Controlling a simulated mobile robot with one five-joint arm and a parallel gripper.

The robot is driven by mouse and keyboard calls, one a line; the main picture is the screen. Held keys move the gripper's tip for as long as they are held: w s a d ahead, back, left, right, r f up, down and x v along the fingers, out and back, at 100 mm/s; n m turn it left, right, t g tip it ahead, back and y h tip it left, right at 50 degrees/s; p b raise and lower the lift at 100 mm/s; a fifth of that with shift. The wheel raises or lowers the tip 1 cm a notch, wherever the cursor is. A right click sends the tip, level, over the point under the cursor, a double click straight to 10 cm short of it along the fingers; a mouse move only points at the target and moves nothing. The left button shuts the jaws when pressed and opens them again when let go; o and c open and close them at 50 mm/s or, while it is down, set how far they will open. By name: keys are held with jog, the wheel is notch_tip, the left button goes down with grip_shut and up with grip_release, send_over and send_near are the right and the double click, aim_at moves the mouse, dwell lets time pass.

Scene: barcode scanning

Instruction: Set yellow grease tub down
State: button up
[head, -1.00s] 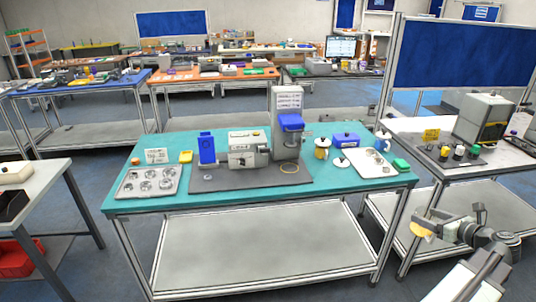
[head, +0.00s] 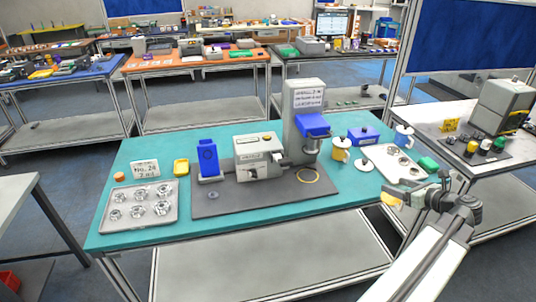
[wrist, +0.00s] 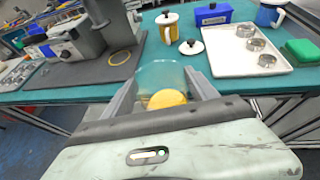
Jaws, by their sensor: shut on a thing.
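My gripper (head: 402,196) is shut on the yellow grease tub (wrist: 167,99), which shows as a rounded yellow shape between the fingers in the wrist view. In the head view the tub (head: 391,200) is a small yellow patch at the fingertips. A clear, pale round shape sits just beyond it between the fingers; I cannot tell whether it is part of the tub. The gripper is at the front right edge of the teal table (head: 330,222). The tub's underside is hidden.
A white tray (wrist: 225,62) with metal rings, a green block (wrist: 303,51), a yellow mug (wrist: 168,29), a loose lid (wrist: 191,47) and a blue box (wrist: 212,14) stand beyond the gripper. A grey mat (head: 230,205) holds the machine. Bare teal surface lies along the front edge.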

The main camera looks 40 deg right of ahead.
jog(key=shift+s, duration=0.15)
jog(key=w+a+n+y+b, duration=0.1)
jog(key=w+a+n+y, duration=0.1)
jog(key=w+a, duration=0.4)
jog(key=a+f+y, duration=0.1)
jog(key=a, duration=0.2)
jog(key=shift+w+a+n+t, duration=0.2)
jog(key=shift+a+n+t, duration=0.1)
